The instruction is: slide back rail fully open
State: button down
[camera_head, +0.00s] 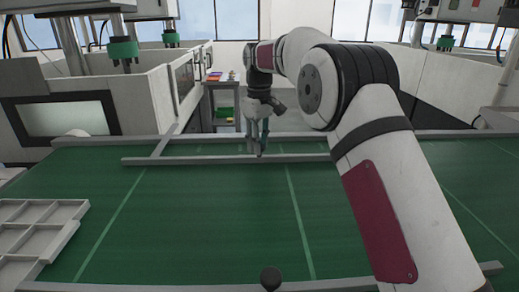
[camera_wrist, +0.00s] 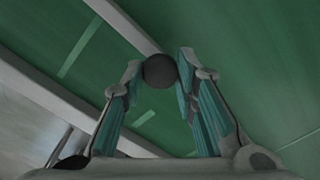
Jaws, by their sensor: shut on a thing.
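The back rail (camera_head: 190,160) is a long grey bar lying across the far part of the green surface (camera_head: 200,215). It also shows in the wrist view (camera_wrist: 122,22), running diagonally to a dark round knob (camera_wrist: 160,71). My gripper (camera_head: 258,148) is at the back rail, pointing down. In the wrist view my gripper (camera_wrist: 161,76) has its two teal-padded fingers on either side of the knob, shut on it. In the head view the knob is hidden by the fingers. My arm hides the rail's right part.
A front rail (camera_head: 150,287) with its own dark knob (camera_head: 271,279) lies along the near edge. A grey compartment tray (camera_head: 40,228) sits at the left. A grey border (camera_head: 100,139) runs behind the back rail. White machines stand beyond. The middle green surface is clear.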

jog(key=shift+w+r, duration=0.15)
jog(key=shift+w, duration=0.1)
jog(key=c, duration=1.2)
grip_release()
jog(key=shift+c, duration=0.2)
jog(key=shift+r, duration=3.65)
jog(key=s+d+r+m+t+p, duration=0.1)
jog(key=s+d+r, duration=0.2)
jog(key=s+r, duration=0.3)
jog(key=s+d+r+m+p, duration=0.2)
jog(key=s+d+r, duration=0.2)
jog(key=s, duration=0.4)
jog(key=s+d+r+m+t+p, duration=0.1)
jog(key=s+d+r, duration=0.25)
jog(key=s, duration=0.35)
jog(key=s+d+f+m+p, duration=0.1)
jog(key=s+d+f, duration=0.1)
jog(key=s, duration=0.7)
jog(key=s+d+f+m+t+p, duration=0.1)
jog(key=s+d+f+m, duration=0.1)
jog(key=s, duration=0.7)
jog(key=s+d+f+m+t+p, duration=0.1)
jog(key=s+f, duration=0.3)
jog(key=s, duration=0.5)
jog(key=shift+s+d+f+m+p, duration=0.15)
jog(key=shift+s+d+m+p, duration=0.25)
jog(key=shift+d+m, duration=0.1)
